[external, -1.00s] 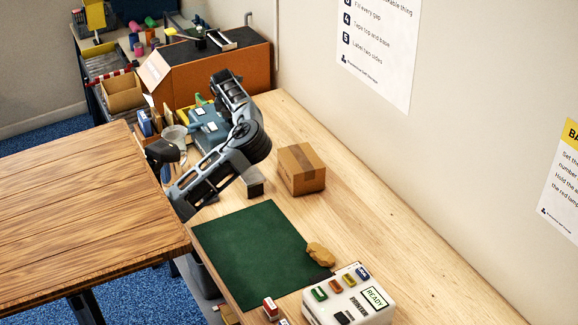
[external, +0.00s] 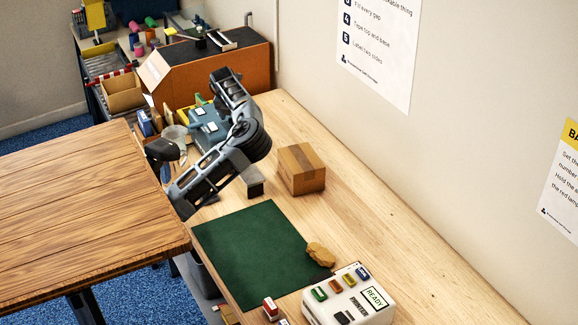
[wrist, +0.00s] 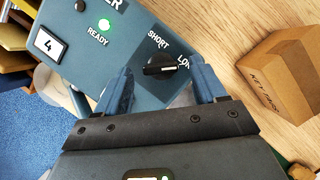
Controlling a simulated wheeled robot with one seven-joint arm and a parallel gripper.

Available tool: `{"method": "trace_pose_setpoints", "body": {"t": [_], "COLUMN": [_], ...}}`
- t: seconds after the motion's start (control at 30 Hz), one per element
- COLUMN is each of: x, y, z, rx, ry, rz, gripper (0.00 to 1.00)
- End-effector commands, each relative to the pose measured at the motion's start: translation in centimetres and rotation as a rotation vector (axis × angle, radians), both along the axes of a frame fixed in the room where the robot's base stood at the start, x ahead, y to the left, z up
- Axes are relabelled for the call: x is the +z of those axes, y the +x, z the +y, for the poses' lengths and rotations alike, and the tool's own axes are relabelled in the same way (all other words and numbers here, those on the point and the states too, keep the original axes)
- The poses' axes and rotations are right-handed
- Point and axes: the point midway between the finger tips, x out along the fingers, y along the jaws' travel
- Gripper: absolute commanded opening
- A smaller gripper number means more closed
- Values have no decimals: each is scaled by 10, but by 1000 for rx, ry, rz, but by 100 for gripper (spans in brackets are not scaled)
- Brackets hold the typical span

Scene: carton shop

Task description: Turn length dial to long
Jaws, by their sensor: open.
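The length dial (wrist: 160,64) is a black knob on a blue-grey machine (wrist: 75,32), with SHORT printed above it and LONG, partly hidden, to its right. The knob's bar lies nearly across the picture; I cannot tell which end is its pointer. My gripper (wrist: 161,77) is open, its two blue fingers on either side of the dial in the wrist view. I cannot tell whether they touch it. The machine (external: 208,128) also shows in the external view, partly behind my arm; the dial cannot be made out there.
A closed carton (wrist: 285,75) marked KEY TAGS stands right of the machine. In the external view a green mat (external: 262,250) and a white printer (external: 345,300) are nearer the front.

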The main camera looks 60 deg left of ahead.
Motion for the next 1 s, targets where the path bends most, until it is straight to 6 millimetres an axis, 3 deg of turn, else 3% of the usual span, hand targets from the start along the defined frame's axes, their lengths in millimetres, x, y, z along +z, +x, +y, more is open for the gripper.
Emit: {"method": "trace_pose_setpoints", "body": {"t": [0.3,0.5,1.0], "x": [57,83,86], "y": [-4,-4,-4], "z": [-5,-5,-5], "rx": [-1,-1,-1], "ry": [0,0,-1], "rz": [0,0,0], "gripper": [70,70,70]}}
